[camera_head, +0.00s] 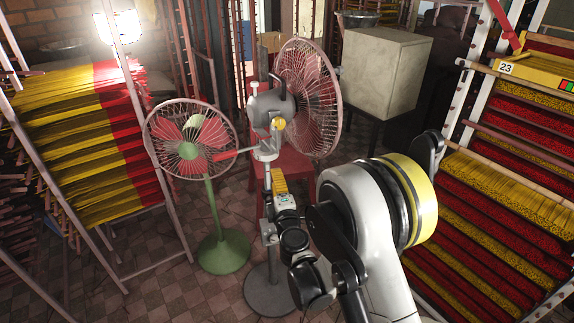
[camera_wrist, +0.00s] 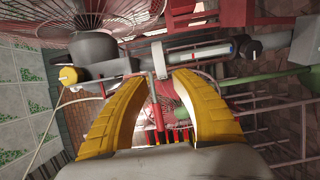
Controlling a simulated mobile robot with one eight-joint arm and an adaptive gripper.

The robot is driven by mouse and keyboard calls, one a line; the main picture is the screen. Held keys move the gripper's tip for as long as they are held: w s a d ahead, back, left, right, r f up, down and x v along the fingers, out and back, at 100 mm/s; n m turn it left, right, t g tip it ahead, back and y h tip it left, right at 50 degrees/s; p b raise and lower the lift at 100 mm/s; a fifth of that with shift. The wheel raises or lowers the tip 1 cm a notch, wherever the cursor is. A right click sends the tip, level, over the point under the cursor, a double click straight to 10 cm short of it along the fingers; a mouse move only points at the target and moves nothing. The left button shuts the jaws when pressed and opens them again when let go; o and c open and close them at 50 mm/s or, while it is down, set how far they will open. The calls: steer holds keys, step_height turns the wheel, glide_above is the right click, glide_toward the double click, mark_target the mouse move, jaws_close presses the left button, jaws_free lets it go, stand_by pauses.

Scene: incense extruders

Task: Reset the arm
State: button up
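My arm reaches forward from the lower right in the head view. My gripper (camera_head: 278,178) shows there as a small yellow part beside the stand of a grey pedestal fan (camera_head: 268,103), just below its motor housing. In the wrist view the two yellow fingers of my gripper (camera_wrist: 160,80) are spread, with a clear gap between them. The fan's grey housing and a horizontal rod (camera_wrist: 190,54) lie just beyond the fingertips. Nothing is clearly held between the fingers. I cannot tell whether a finger touches the fan.
A green-based fan (camera_head: 212,190) stands to the left. A red stool (camera_head: 292,168) stands behind the grey fan. Racks of yellow and red incense (camera_head: 85,140) (camera_head: 500,215) flank both sides. A pale box (camera_head: 385,75) is at the back. Some tiled floor (camera_head: 165,245) is clear at lower left.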

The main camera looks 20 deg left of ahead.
steer(key=shift+d, duration=0.1)
steer(key=w+d+r+m+h, duration=0.2)
steer(key=d+r+m+h, duration=0.15)
steer(key=d+r, duration=0.4)
steer(key=w+d+r+m+h, duration=0.1)
steer(key=d+r+m+h, duration=0.3)
steer(key=d, duration=0.6)
steer(key=s+d+r+m+g+h, duration=0.1)
steer(key=s+d+r+m, duration=0.15)
steer(key=d, duration=0.45)
steer(key=s+d+r+m+g+h, duration=0.1)
steer(key=s+d+r+m, duration=0.1)
steer(key=s+d+m, duration=0.35)
steer(key=s+d+f+m+g, duration=0.1)
steer(key=s+d+m+g, duration=0.25)
steer(key=s+d, duration=0.6)
steer(key=s+d+f+m+g, duration=0.1)
steer(key=s+f+m, duration=0.1)
steer(key=s, duration=0.6)
steer(key=s+f+m+g+y, duration=0.1)
steer(key=s+f+m+g, duration=0.1)
steer(key=s, duration=0.6)
steer(key=shift+s+d+f, duration=0.2)
steer(key=shift+d+f, duration=0.15)
steer(key=shift+f, duration=0.1)
